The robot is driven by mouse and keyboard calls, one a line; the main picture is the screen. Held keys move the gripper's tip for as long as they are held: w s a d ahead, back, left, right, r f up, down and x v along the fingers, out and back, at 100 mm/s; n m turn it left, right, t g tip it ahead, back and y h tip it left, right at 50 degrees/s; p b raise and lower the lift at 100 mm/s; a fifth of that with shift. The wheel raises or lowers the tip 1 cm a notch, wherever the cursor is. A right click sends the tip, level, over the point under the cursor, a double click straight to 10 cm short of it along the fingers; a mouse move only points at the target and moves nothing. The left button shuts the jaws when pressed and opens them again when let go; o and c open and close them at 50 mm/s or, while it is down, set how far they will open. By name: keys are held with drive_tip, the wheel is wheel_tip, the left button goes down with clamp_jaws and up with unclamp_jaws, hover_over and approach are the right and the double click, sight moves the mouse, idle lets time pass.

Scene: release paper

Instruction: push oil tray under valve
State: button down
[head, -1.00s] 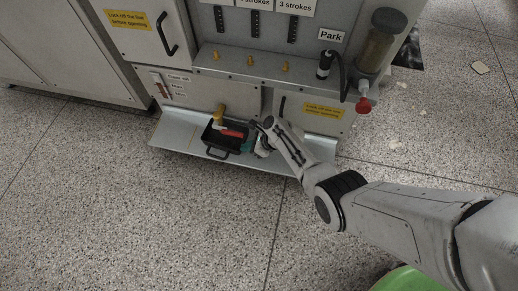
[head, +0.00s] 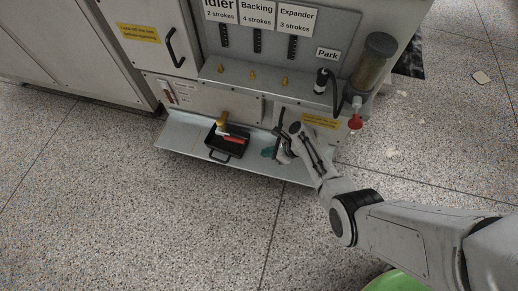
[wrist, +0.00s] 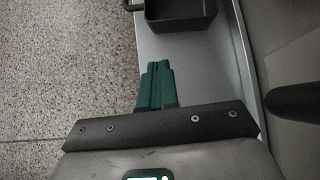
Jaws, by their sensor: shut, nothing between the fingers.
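The black oil tray (head: 210,150) sits on the metal ledge at the foot of the machine, its handle toward the front. A red thing shows within its outline. A yellow valve (head: 222,119) is at the tray's back left edge; the angle does not show exactly how it lines up above the tray. My gripper (head: 268,152) is low over the ledge to the right of the tray, with a gap between them. In the wrist view its green fingers (wrist: 155,84) are together and empty, pointing toward the tray (wrist: 180,22).
The metal ledge (head: 185,141) runs along the machine front; its right part is partly behind my arm. A black door handle (head: 280,118) stands close to my gripper. A red-tipped nozzle (head: 355,122) hangs at the right. The speckled floor in front is clear.

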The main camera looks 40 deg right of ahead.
drive_tip(key=shift+p+v, duration=0.95)
drive_tip(key=shift+v, duration=1.3)
drive_tip(key=c, duration=1.7)
unclamp_jaws()
drive_tip(key=shift+o, duration=0.5)
drive_tip(key=shift+s+a+n, duration=0.2)
drive_tip(key=shift+s+n, duration=0.05)
drive_tip(key=shift+n, duration=0.15)
drive_tip(key=o, duration=0.4)
drive_tip(key=s+a+r+n+g, duration=0.2)
drive_tip(key=s+n, duration=0.3)
drive_tip(key=n, duration=0.2)
drive_tip(key=shift+a+r+n, duration=0.3)
drive_tip(key=shift+n, duration=0.1)
drive_tip(key=s+a+r+n+g+h, duration=0.1)
drive_tip(key=s+r+n+g+h, duration=0.3)
drive_tip(key=s+r+n, duration=1.3)
wheel_tip(320, 180, up, 2)
drive_tip(key=shift+s+n+h, duration=0.35)
drive_tip(key=shift+n+h, duration=0.55)
drive_tip(key=shift+n, duration=0.3)
drive_tip(key=shift+a, duration=0.1)
